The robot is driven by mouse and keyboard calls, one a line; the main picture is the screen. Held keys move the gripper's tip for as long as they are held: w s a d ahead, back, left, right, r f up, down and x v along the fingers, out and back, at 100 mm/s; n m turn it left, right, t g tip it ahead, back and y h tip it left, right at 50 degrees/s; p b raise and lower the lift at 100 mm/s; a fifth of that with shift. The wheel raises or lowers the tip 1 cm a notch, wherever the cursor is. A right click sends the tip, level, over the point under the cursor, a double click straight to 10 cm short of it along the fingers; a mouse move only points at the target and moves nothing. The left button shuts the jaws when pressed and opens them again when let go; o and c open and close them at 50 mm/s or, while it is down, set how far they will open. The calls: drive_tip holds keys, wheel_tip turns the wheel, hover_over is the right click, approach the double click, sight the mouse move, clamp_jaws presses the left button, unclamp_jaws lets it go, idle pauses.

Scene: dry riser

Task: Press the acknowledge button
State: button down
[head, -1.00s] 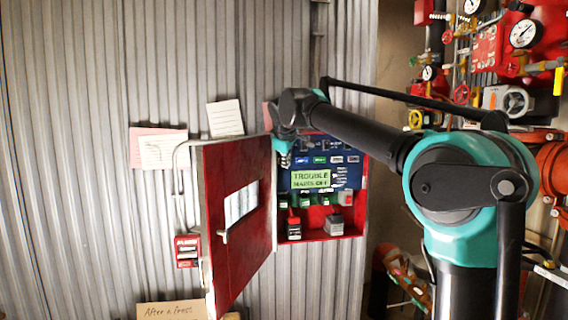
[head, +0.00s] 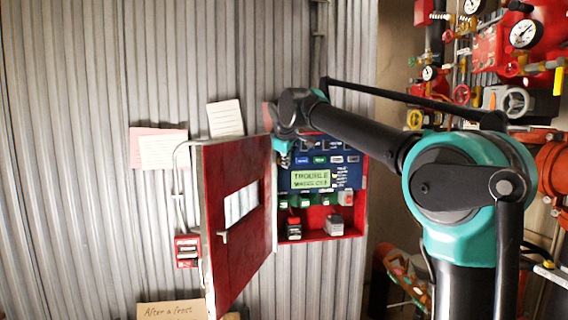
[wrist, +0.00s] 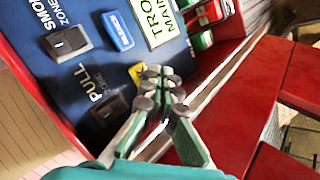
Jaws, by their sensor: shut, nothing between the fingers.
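The open red alarm cabinet holds a blue control panel (head: 345,172) with a lit green display (head: 311,179) whose top line reads TROUBLE. In the wrist view the panel (wrist: 88,72) shows a blue button with small white lettering (wrist: 118,30) beside the display (wrist: 155,20). I cannot read which button is the acknowledge button. Contact cannot be told. In the head view my gripper (head: 282,158) is at the panel's left edge, partly hidden by my arm.
The red cabinet door (head: 235,225) stands open at the left. Red pipework with gauges (head: 525,34) fills the right side.

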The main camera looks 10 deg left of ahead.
drive_tip(key=shift+w+a, duration=0.1)
drive_tip(key=shift+w, duration=0.25)
drive_tip(key=shift+w+a, duration=0.2)
drive_tip(key=shift+w, duration=0.3)
idle(0.7)
drive_tip(key=shift+s, duration=0.15)
idle(0.3)
drive_tip(key=shift+s+d, duration=0.3)
drive_tip(key=shift+s, duration=0.45)
drive_tip(key=shift+s+d, duration=0.25)
drive_tip(key=shift+s, duration=0.55)
drive_tip(key=shift+s+d, duration=0.3)
drive_tip(key=shift+s, duration=0.5)
drive_tip(key=shift+s+d, duration=0.25)
drive_tip(key=shift+s, duration=0.55)
